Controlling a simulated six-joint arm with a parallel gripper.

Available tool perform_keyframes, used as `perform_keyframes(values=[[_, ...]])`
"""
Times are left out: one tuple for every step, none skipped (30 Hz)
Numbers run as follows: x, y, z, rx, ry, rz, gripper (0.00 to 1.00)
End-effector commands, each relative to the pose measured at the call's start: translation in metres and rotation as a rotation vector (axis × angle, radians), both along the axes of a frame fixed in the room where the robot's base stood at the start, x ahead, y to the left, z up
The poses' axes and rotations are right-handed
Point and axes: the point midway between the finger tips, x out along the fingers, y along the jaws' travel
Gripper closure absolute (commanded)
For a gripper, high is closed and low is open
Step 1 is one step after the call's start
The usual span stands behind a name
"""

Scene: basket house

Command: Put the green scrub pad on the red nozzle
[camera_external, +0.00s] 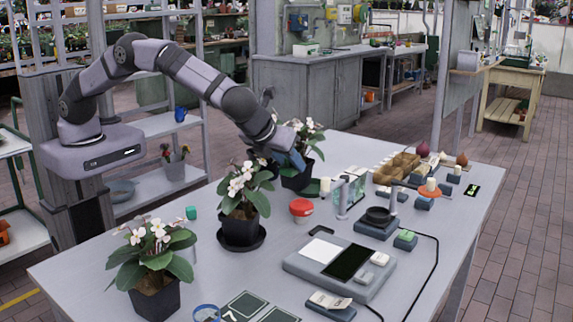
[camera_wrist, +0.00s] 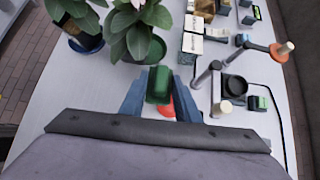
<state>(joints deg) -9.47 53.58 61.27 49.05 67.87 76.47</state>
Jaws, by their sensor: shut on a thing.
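My gripper (camera_wrist: 160,92) is shut on the green scrub pad (camera_wrist: 159,82), which sits between the two blue-grey fingers in the wrist view.
Potted plants with white flowers (camera_external: 240,200) stand close to my arm. A grey device with a dark screen (camera_external: 346,262), a black dish (camera_external: 379,216) and an orange disc (camera_external: 429,192) stand to the right.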

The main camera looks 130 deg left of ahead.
Motion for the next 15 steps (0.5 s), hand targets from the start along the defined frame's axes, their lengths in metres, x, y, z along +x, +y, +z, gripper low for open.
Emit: perform_keyframes(values=[[0.008, 0.000, 0.008, -0.001, -0.004, -0.024, 0.92], [0.012, 0.001, 0.012, -0.001, -0.005, -0.040, 0.92], [0.017, 0.000, 0.018, -0.001, -0.004, -0.066, 0.92], [0.020, 0.000, 0.023, 0.000, -0.005, -0.089, 0.92], [0.024, 0.000, 0.027, 0.001, -0.005, -0.117, 0.92], [0.027, 0.000, 0.032, 0.002, -0.003, -0.153, 0.92], [0.029, 0.000, 0.035, 0.003, -0.003, -0.178, 0.92], [0.030, 0.000, 0.035, 0.004, -0.001, -0.200, 0.92], [0.031, -0.001, 0.037, 0.005, -0.001, -0.223, 0.92], [0.032, -0.001, 0.037, 0.005, -0.001, -0.240, 0.92], [0.032, -0.001, 0.037, 0.005, -0.001, -0.255, 0.92], [0.033, -0.001, 0.038, 0.006, -0.001, -0.274, 0.92], [0.033, -0.002, 0.038, 0.005, -0.001, -0.288, 0.92], [0.033, -0.002, 0.038, 0.005, -0.001, -0.301, 0.92], [0.033, -0.002, 0.038, 0.005, -0.001, -0.320, 0.92]])
